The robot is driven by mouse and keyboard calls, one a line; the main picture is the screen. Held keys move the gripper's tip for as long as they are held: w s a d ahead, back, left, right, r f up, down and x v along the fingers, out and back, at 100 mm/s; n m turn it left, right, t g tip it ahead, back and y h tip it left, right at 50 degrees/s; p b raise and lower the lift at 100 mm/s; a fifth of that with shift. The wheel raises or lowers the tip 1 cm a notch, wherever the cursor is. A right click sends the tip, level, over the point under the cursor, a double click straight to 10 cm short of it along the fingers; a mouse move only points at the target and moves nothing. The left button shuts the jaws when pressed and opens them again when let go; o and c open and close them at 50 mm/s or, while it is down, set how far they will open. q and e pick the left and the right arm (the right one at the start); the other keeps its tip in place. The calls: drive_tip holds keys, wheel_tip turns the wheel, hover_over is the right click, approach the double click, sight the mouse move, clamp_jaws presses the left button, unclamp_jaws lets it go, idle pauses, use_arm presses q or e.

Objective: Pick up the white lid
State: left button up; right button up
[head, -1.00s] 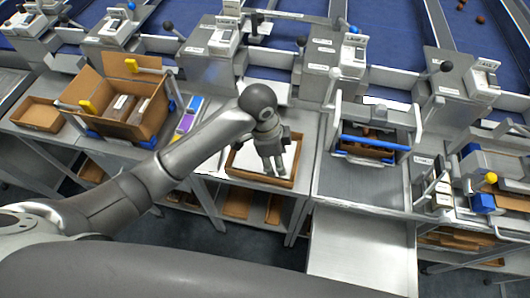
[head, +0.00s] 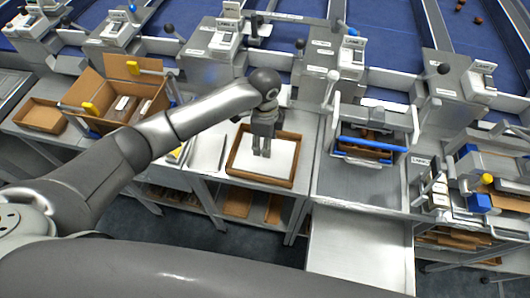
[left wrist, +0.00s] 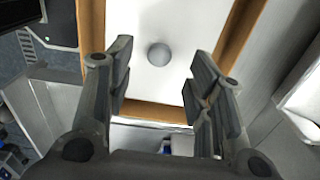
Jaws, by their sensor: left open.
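The white lid (head: 276,160) lies flat inside a shallow brown tray (head: 262,179) on the middle table. In the left wrist view the lid (left wrist: 190,75) fills the tray between its brown walls, and a round grey knob (left wrist: 159,54) stands on it. My left gripper (head: 262,153) is above the lid, pointing down. In the left wrist view its two fingers (left wrist: 152,92) are spread apart with nothing between them, and the knob appears just beyond the gap. I cannot tell the exact height above the lid. My right gripper is in neither view.
A cardboard box (head: 150,118) with yellow clamps stands to the left, beside an empty brown tray (head: 40,117). A blue-barred metal fixture (head: 374,143) stands to the right. A bare metal surface (head: 360,185) lies in front of it.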

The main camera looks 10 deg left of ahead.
use_arm(q)
wheel_tip(320, 180, down, 4)
drive_tip(key=shift+r+p, duration=0.25)
drive_tip(key=shift+p, duration=0.45)
drive_tip(key=shift+f, duration=0.6)
drive_tip(key=shift+c, duration=0.5)
drive_tip(key=c, duration=0.9)
